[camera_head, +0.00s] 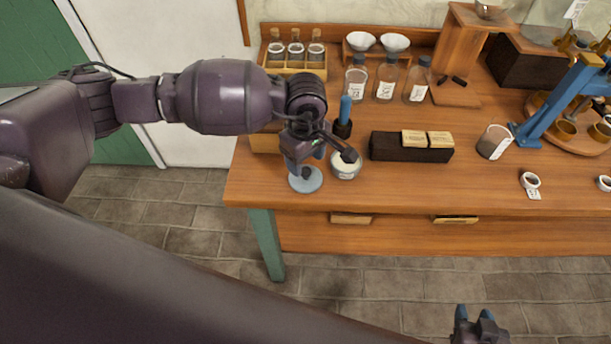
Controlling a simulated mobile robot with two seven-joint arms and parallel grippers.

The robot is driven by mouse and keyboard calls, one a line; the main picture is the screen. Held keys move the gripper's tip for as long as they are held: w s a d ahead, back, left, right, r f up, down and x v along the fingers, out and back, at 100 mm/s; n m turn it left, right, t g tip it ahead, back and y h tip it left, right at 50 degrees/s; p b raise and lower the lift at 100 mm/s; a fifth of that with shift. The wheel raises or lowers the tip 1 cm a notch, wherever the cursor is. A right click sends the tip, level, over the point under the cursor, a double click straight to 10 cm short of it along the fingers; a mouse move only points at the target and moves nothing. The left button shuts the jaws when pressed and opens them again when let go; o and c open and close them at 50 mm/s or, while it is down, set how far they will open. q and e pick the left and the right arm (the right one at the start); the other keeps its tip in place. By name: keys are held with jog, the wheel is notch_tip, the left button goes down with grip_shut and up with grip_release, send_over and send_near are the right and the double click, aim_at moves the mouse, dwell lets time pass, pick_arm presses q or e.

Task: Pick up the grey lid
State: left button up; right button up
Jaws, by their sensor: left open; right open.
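The grey lid (306,181) is a flat, round, blue-grey disc on the wooden table (400,191), near its front left corner. A small round jar (346,170) with pale contents stands just right of it. My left gripper (322,163) is open above the lid and the jar, and hides part of both. One finger is over the lid and the other is over the jar. I cannot tell whether either finger touches them. My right gripper (474,314) is open and empty at the bottom edge, over the floor in front of the table.
A dark block with pale wooden pieces (411,150) lies right of the jar. A blue-handled tool in a dark holder (344,118) stands behind. Several labelled bottles (385,80) and a jar rack (295,62) are farther back. A labelled jar (494,142) stands right.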

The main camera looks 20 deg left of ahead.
aim_at(305, 170)
pick_arm(q)
notch_tip(305, 170, down, 4)
jog(key=shift+w+f, duration=0.1)
jog(key=shift+w, duration=0.05)
jog(key=shift+f, duration=0.4)
pick_arm(e)
jog(key=shift+w+r, duration=0.35)
jog(key=shift+r, duration=0.05)
